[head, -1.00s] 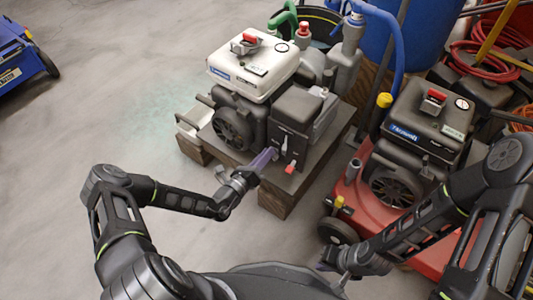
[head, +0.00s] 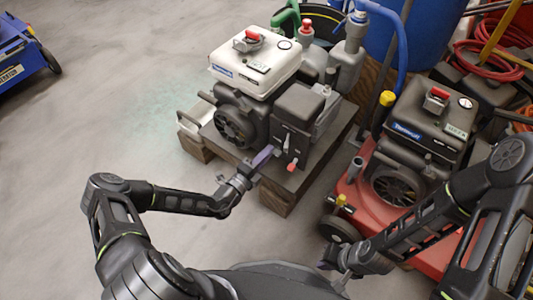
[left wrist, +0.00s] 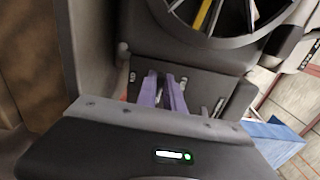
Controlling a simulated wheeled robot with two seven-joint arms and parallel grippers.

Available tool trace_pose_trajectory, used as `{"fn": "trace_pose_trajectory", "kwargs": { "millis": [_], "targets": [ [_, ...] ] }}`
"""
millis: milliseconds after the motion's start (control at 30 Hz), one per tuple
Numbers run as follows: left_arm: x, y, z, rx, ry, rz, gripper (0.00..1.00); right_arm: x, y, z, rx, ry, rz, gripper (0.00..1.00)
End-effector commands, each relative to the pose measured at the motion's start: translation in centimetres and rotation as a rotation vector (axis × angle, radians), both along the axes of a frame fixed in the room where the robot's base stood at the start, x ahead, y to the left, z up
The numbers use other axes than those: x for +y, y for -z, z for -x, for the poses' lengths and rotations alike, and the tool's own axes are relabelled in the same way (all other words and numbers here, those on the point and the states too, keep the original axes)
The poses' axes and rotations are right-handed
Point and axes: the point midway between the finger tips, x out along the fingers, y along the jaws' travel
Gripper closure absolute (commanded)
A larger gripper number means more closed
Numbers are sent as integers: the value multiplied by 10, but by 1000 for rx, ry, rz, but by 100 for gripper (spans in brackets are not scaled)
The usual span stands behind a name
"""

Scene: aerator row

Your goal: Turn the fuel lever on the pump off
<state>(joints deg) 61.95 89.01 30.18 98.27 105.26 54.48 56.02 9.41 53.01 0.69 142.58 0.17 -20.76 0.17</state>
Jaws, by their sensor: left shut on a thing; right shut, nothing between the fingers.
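The pump (head: 255,62) has a white top and a dark engine body and stands on a wooden pallet. Its dark front panel (head: 292,125) carries a pale lever and a red knob (head: 291,167). My left gripper (head: 268,152) has purple fingers that reach the panel's left side. In the left wrist view its fingers (left wrist: 163,92) are close together at the panel, shut on what looks like the fuel lever, mostly hidden between them. A pale lever (left wrist: 218,106) shows just right of them. My right gripper (head: 330,264) is low at the front, shut and empty, away from the pump.
A red machine (head: 375,205) with a dark engine stands right of the pump. A blue barrel, blue and green hoses and red cables are behind. A blue machine (head: 22,52) is at far left. Grey floor is clear on the left.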

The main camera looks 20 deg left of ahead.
Motion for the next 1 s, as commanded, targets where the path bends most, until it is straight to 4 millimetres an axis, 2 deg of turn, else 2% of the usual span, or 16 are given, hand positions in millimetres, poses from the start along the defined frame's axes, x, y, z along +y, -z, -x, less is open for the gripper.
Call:
{"fn": "trace_pose_trajectory", "kwargs": {
  "millis": [567, 600, 800, 1000],
  "targets": [
    [1, 0, -1, 16, -2, 40, 100, 0, 1, 0, -1, 0, 0, 100],
    [1, 0, -1, 16, -2, 40, 85, 0, 1, 0, -1, 0, 0, 100],
    [0, 0, -1, 15, -1, 39, 69, 0, 1, 0, -1, 0, 0, 100],
    [0, 0, 0, 15, 0, 38, 66, 0, 1, 0, -1, 0, 0, 100]
  ]
}}
